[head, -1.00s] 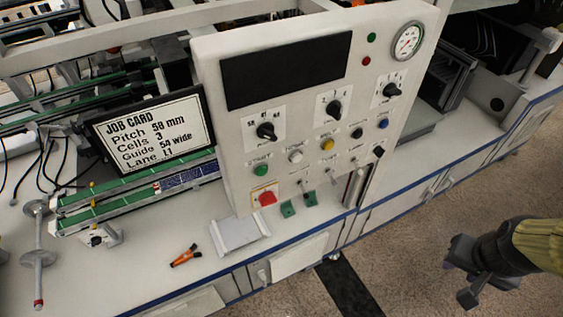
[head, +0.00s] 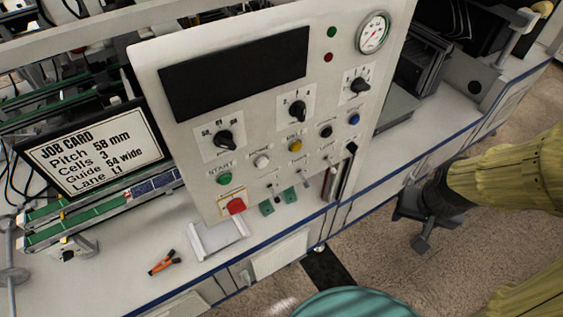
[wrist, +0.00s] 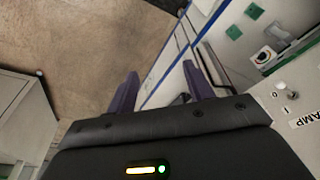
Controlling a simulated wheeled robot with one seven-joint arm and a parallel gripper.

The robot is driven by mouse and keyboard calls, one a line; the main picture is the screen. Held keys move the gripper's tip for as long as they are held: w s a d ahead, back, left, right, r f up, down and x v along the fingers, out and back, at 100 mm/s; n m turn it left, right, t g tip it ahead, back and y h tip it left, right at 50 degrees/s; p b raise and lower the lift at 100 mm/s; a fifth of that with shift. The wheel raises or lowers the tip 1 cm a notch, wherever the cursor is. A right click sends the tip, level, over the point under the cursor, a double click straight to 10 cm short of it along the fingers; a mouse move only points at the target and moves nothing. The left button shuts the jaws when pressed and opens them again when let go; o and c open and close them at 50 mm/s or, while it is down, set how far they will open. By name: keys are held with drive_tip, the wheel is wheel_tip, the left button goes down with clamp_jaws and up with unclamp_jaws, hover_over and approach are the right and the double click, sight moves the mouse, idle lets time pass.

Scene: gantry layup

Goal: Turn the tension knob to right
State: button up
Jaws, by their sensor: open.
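The white control panel (head: 145,75) carries three large black selector knobs: a left knob (head: 224,140), a middle knob (head: 298,108) and a right knob (head: 359,85). The left one has numbers around it. The labels are too small to tell which is the tension knob. My gripper (head: 411,231) is open and empty, below and right of the panel, out over the floor, touching none of the knobs. In the wrist view its two dark fingers (wrist: 160,88) are spread apart. That view shows only a lower part of the panel, at the right, without the large knobs.
The panel also has a red button (head: 236,206), a green start button (head: 224,179), smaller buttons and a gauge (head: 374,33). A job card (head: 95,152) stands left of it. An orange-handled tool (head: 163,263) lies on the bench. Open floor is in front.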

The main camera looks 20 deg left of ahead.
drive_tip(key=w+a+f+n+t+y+b, duration=0.25)
drive_tip(key=w+a+f+t+b, duration=0.2)
drive_tip(key=w+f+b, duration=0.45)
drive_tip(key=w+a+f+n+t+y+b, duration=0.1)
drive_tip(key=w+a+f+n+t+b, duration=0.2)
drive_tip(key=w+a+f+b, duration=0.55)
drive_tip(key=a+f+n+t+y+b, duration=0.1)
drive_tip(key=a+f+n+y+b, duration=0.4)
drive_tip(key=a+f+y+b, duration=0.5)
drive_tip(key=a+f+b, duration=0.3)
drive_tip(key=f+b, duration=0.1)
drive_tip(key=b, duration=0.4)
drive_tip(key=shift+w+a+f+b, duration=0.2)
drive_tip(key=shift+a+f+b, duration=0.1)
drive_tip(key=shift+a+b, duration=0.1)
drive_tip(key=shift+n+t, duration=0.25)
drive_tip(key=b+x, duration=0.2)
drive_tip(key=x, duration=1.5)
drive_tip(key=shift+a+b, duration=0.2)
drive_tip(key=shift+b, duration=0.1)
